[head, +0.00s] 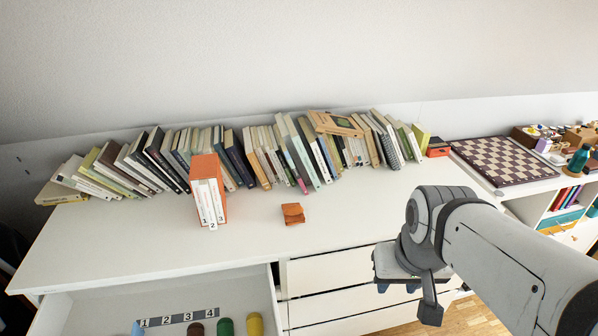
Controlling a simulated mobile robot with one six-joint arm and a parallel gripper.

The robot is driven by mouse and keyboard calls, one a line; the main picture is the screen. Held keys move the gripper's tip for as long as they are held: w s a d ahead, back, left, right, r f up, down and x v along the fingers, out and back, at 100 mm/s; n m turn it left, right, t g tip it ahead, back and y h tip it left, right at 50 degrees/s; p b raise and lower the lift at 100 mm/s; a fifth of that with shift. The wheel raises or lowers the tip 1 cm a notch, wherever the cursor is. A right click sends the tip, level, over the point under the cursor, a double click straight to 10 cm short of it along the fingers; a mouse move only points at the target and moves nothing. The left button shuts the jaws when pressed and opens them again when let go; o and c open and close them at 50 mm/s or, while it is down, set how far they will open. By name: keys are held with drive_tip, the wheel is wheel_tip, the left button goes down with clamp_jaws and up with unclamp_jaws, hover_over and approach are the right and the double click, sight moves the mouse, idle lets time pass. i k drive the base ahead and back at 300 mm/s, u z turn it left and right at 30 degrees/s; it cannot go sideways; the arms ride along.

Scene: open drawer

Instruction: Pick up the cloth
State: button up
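A small orange-brown folded item (292,213) lies on the white dresser top, right of the orange box of white volumes. It may be the cloth, but it also looks like a wallet or pouch; I cannot tell which. My gripper (405,286) hangs at the right, in front of the closed drawers and well away from this item. Nothing is visibly held.
A long row of leaning books (250,155) lines the wall. An orange box (208,190) holds numbered volumes. The open drawer (95,305) at lower left holds a numbered strip (178,318) and coloured rounded items. A chessboard (503,160) stands right.

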sight(293, 214)
drive_tip(key=z, duration=0.05)
drive_tip(key=i, duration=1)
drive_tip(key=u, duration=0.05)
